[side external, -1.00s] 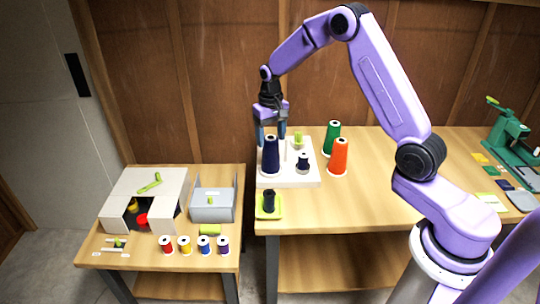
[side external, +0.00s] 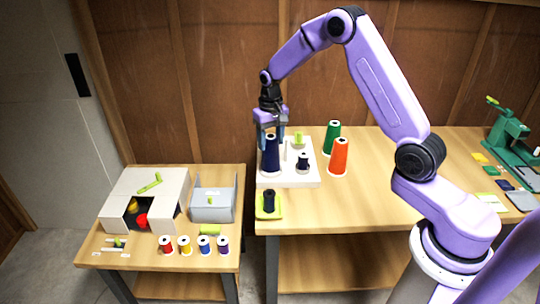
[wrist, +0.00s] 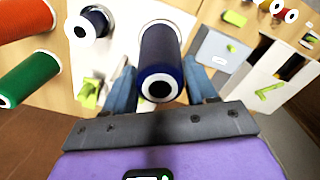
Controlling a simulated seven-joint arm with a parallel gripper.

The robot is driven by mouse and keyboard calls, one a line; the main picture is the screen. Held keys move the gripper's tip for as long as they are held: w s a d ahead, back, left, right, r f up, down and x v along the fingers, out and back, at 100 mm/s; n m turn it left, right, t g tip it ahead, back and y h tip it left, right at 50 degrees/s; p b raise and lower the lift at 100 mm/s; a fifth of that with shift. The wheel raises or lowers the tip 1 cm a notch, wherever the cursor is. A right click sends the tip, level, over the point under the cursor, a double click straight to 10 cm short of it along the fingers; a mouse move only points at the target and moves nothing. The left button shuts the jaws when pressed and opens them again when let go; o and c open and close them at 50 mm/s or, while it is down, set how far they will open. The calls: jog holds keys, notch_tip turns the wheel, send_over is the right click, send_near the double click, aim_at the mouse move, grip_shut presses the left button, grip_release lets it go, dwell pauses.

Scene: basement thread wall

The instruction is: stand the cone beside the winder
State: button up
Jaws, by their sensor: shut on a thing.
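A tall navy cone (side external: 270,158) stands upright on the left part of a white base (side external: 308,178), which appears to be the winder. The cone also shows in the wrist view (wrist: 161,52), top end toward the camera. My gripper (side external: 271,136) points down over it and is shut on its upper part, a finger on each side. The base carries a white post (side external: 288,152), a small dark spool (side external: 303,161) and a yellow-green part (side external: 298,139). The cone's bottom looks close to or on the base; contact is hard to tell.
A green cone (side external: 332,137) and an orange cone (side external: 339,157) stand right of the base. A dark spool (side external: 269,201) sits on a yellow-green tray (side external: 279,211) in front. Bare tabletop (side external: 390,195) lies right. A lower table holds a grey bin (side external: 213,213) and several spools.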

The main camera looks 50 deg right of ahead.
jog(key=shift+r, duration=2.3)
notch_tip(320, 180, up, 6)
jog(key=f, duration=0.1)
jog(key=s+d+m, duration=0.3)
jog(key=s+d, duration=0.2)
jog(key=s, duration=0.6)
jog(key=s+d+m, duration=0.3)
jog(key=s+d, duration=0.3)
jog(key=s, duration=0.5)
notch_tip(320, 180, down, 10)
jog(key=shift+a, duration=0.2)
jog(key=shift+f, duration=0.1)
